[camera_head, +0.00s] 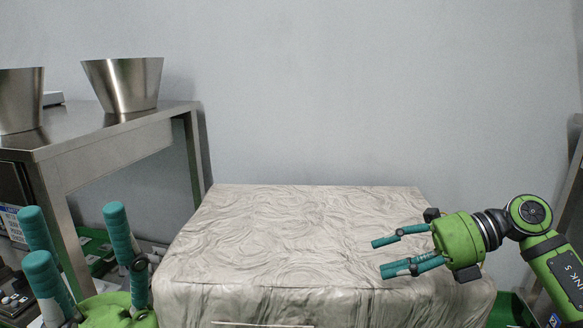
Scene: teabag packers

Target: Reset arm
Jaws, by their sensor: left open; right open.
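My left gripper (85,262) is at the lower left, its teal fingers pointing up and spread apart. It is open with nothing between the fingers. My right gripper (382,257) reaches in from the right, its teal fingers pointing left over the right part of a pale, wrinkled covered surface (290,235). It is open and empty. The gap between the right fingers and the surface is hard to judge. Both green gripper bodies show, the left one cut off by the bottom edge.
A steel table (110,135) stands at the left, bearing a flared metal container (125,85) and another metal container (20,100) at the picture's edge. A grey wall is behind. The top of the wrinkled surface is bare. Dark equipment (15,290) lies low at left.

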